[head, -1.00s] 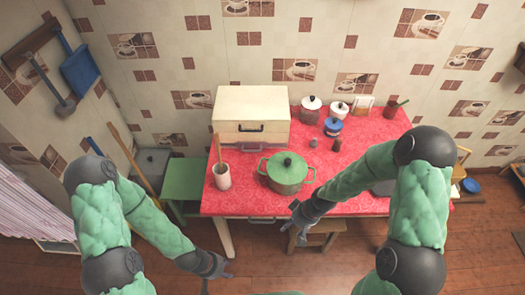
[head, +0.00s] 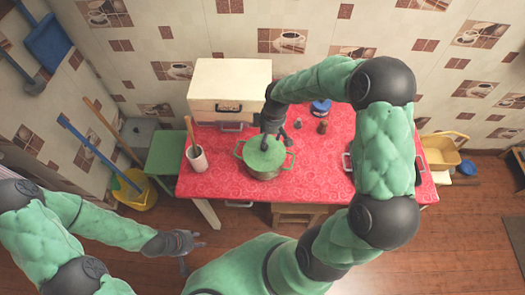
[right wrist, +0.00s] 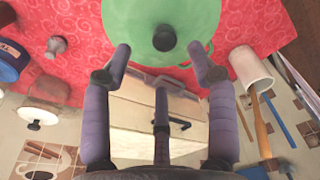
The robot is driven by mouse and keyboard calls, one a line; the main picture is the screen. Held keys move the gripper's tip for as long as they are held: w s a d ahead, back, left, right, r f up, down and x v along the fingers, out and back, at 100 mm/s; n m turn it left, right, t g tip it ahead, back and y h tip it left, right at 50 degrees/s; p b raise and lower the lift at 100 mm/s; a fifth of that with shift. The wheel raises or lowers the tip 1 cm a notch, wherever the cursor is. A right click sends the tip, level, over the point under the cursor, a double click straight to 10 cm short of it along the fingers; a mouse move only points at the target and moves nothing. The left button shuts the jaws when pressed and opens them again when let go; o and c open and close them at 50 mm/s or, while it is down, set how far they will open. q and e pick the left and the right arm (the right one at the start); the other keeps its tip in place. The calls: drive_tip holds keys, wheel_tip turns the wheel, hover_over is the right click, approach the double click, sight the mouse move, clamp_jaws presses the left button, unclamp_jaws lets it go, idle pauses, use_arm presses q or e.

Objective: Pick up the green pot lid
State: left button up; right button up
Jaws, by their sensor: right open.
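The green pot lid (head: 264,153) sits on the green pot (head: 265,175) on the red-covered table. In the right wrist view the lid (right wrist: 185,15) shows with its dark round knob (right wrist: 164,38) in front of the fingers. My right gripper (head: 272,140) is over the lid, its arm reaching across the table; in the right wrist view its spread fingers (right wrist: 162,62) are open with nothing between them. In the head view the gripper partly hides the lid and knob. My left gripper (head: 186,246) is open and empty, low in front of the table over the floor.
A cream box (head: 229,85) stands behind the pot. A white cup (head: 197,160) with a wooden-handled utensil stands left of it. Small shakers (head: 322,127) and a blue-lidded jar (head: 320,107) stand right. A stool (head: 298,213) is below the table's front edge.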

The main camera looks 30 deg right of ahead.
wheel_tip(320, 180, down, 2)
drive_tip(key=shift+w+f, duration=0.15)
drive_tip(key=shift+f, duration=0.05)
drive_tip(key=shift+w+a+f+b, duration=0.1)
drive_tip(key=shift+a+f+b, duration=0.15)
drive_tip(key=shift+f, duration=0.65)
drive_tip(key=shift+w+a+f+b, duration=0.1)
drive_tip(key=shift+f+b, duration=0.1)
drive_tip(key=shift+f, duration=0.65)
drive_tip(key=shift+w+a+f+b, duration=0.1)
drive_tip(key=shift+a+f+b, duration=0.15)
drive_tip(key=shift+f, duration=0.65)
clamp_jaws()
